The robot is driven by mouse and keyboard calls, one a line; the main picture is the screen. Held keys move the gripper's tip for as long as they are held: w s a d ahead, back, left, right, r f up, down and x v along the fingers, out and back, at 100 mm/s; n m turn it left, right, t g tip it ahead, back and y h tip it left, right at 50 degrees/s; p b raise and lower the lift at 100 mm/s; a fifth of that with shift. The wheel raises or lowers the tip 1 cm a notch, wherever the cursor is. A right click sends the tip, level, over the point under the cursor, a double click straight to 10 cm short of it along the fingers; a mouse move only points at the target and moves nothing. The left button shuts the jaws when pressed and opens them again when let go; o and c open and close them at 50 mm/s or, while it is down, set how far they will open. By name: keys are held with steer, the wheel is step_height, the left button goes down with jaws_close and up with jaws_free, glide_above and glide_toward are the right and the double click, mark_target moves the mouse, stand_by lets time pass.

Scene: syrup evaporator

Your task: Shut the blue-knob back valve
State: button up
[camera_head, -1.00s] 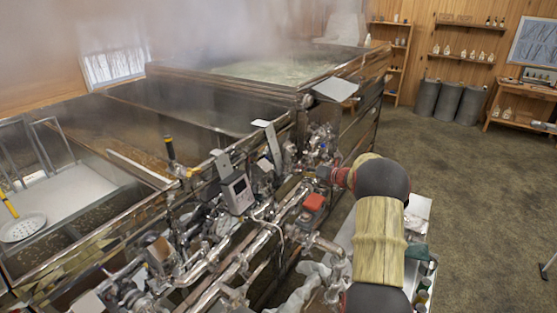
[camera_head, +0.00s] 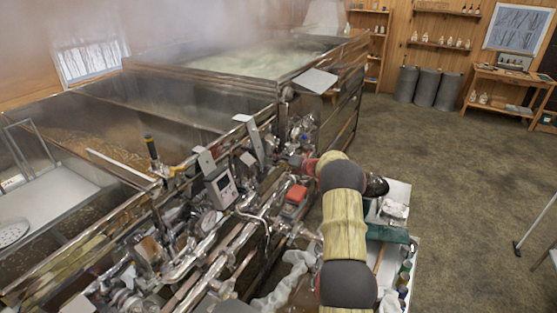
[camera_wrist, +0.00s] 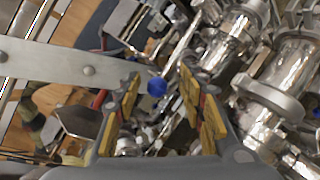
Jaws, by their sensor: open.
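A round blue knob (camera_wrist: 157,87) shows in the wrist view, between and beyond the two fingers of my gripper (camera_wrist: 157,105). The yellow-padded fingers are apart with nothing held between them. Shiny metal pipes and fittings (camera_wrist: 230,35) surround the knob. I cannot tell from this view how far the fingertips are from it. In the head view my arm reaches to the pipework (camera_head: 300,135) at the side of the evaporator (camera_head: 225,95). My gripper and the blue knob cannot be made out there.
A grey metal bar (camera_wrist: 60,62) crosses the left of the wrist view, close to the left finger. Steam rises over the pans. The floor (camera_head: 450,160) to the right is open.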

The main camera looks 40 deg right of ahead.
steer(key=shift+c, duration=1.3)
steer(key=c, duration=0.8)
steer(key=shift+r, duration=0.15)
